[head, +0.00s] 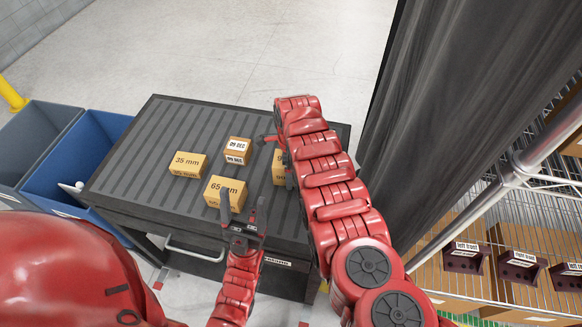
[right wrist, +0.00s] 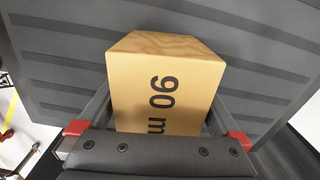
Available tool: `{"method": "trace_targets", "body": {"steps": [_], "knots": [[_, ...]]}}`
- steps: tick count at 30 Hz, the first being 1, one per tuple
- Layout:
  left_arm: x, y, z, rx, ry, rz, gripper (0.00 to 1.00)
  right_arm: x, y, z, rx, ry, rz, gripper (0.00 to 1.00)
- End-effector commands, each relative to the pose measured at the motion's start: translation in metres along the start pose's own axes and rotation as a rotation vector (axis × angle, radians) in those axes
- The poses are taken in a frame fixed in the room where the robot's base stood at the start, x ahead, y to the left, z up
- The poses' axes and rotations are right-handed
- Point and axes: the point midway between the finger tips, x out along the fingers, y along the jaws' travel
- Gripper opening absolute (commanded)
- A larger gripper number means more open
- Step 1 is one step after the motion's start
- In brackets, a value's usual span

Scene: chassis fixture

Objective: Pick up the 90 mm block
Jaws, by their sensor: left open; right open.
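The 90 mm block (right wrist: 166,85) is a tan box with black lettering, large in the right wrist view on the dark ribbed table top. In the head view only part of the block (head: 278,168) shows, beside my right gripper and mostly hidden by my right arm. My right gripper (right wrist: 158,125) is open, with one finger on each side of the block; I cannot tell whether they touch it. In the head view the right gripper (head: 277,150) is largely covered by its arm. My left gripper (head: 242,205) is open and empty at the table's front edge, close to the 65 mm block.
On the table (head: 150,135) stand the 65 mm block (head: 226,194), the 35 mm block (head: 188,165) and a small labelled box (head: 237,151). A blue bin (head: 62,165) and a grey bin (head: 32,130) stand at left. A dark curtain (head: 440,110) and wire shelving (head: 530,225) are at right.

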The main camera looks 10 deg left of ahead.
Motion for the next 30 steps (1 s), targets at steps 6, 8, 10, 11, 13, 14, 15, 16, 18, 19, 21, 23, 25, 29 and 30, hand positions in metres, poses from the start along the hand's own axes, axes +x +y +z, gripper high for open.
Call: {"method": "trace_targets", "body": {"steps": [6, 8, 10, 11, 13, 14, 15, 16, 18, 19, 21, 23, 25, 29, 30], "knots": [[0.0000, 0.0000, 0.0000, 0.000, 0.000, 0.000, 0.71, -0.0004, -0.0002, 0.0004, 0.000, 0.000, -0.001, 0.93], [0.0001, 0.0000, 0.0000, 0.000, 0.000, 0.000, 0.71, -0.0004, -0.0001, 0.0003, 0.000, 0.000, -0.001, 0.82], [0.0001, 0.0000, 0.0000, 0.000, 0.000, 0.000, 0.71, -0.0005, -0.0002, 0.0003, 0.000, 0.000, -0.001, 0.69], [0.0000, 0.0000, 0.0000, 0.000, 0.000, 0.000, 0.71, -0.0005, -0.0002, 0.0003, 0.000, 0.000, -0.001, 0.64], [0.0000, 0.0000, 0.0000, 0.000, 0.000, 0.000, 0.71, -0.0005, -0.0002, 0.0003, 0.000, 0.000, -0.001, 0.51], [0.0001, 0.0000, -0.0001, 0.000, 0.000, 0.000, 0.71, -0.0005, -0.0002, 0.0003, 0.000, 0.000, -0.001, 0.46], [0.0001, 0.0000, 0.0000, 0.000, 0.000, 0.000, 0.71, -0.0005, -0.0002, 0.0003, 0.000, 0.000, -0.001, 0.39], [0.0000, 0.0000, 0.0000, 0.000, 0.000, 0.000, 0.71, -0.0005, -0.0002, 0.0002, 0.000, 0.000, -0.001, 0.33], [0.0000, 0.0000, 0.0000, 0.000, 0.000, 0.000, 0.71, -0.0006, -0.0003, 0.0003, 0.000, 0.000, -0.001, 0.21], [0.0000, 0.0000, 0.0000, 0.000, 0.000, 0.000, 0.71, -0.0006, -0.0002, 0.0003, 0.000, 0.000, -0.001, 0.15], [0.0002, 0.0000, -0.0001, 0.000, 0.000, 0.000, 0.71, -0.0008, -0.0003, 0.0003, 0.000, 0.000, -0.001, 0.08], [0.0001, 0.0000, 0.0000, 0.000, 0.000, 0.000, 0.71, -0.0008, -0.0003, 0.0003, 0.000, 0.000, -0.001, 0.08], [0.0001, 0.0000, 0.0000, 0.000, 0.000, 0.000, 0.71, -0.0008, -0.0003, 0.0002, 0.000, 0.000, -0.001, 0.08], [-0.0002, 0.0000, 0.0000, 0.000, 0.000, 0.000, 0.71, -0.0014, -0.0010, -0.0005, 0.000, 0.000, -0.002, 0.08], [-0.0004, 0.0000, 0.0000, 0.000, 0.000, 0.000, 0.71, -0.0020, -0.0016, -0.0012, 0.000, 0.000, -0.002, 0.08]]}}
